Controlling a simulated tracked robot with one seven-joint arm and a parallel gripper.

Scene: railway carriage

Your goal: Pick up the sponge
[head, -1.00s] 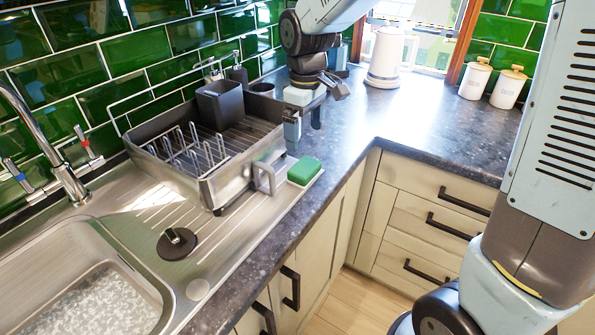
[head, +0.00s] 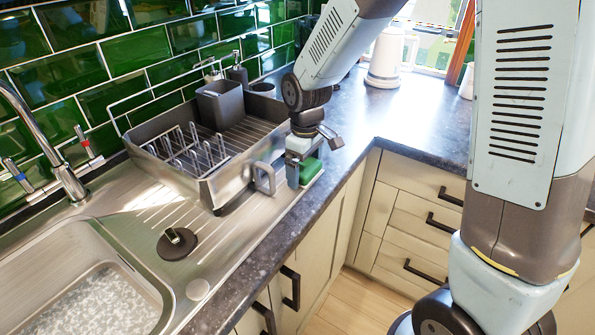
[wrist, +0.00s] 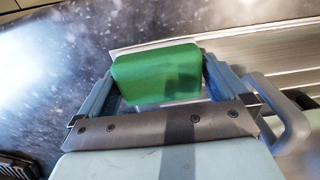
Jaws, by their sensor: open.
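The green sponge (head: 311,170) lies at the right end of the steel draining board, beside the dish rack, partly hidden by my gripper in the head view. My gripper (head: 300,180) points down at the sponge. In the wrist view the sponge (wrist: 158,75) lies between the two open fingers of my gripper (wrist: 160,90), one finger on each side. The fingers do not look closed on it. I cannot tell how far down its sides they reach.
The grey dish rack (head: 205,185) stands close left of my gripper; its light grey looped handle (wrist: 290,125) is near the right finger. A dark plug (head: 177,243) lies by the sink (head: 45,262). Dark countertop (head: 420,130) is clear to the right. A white jug (head: 385,55) stands behind.

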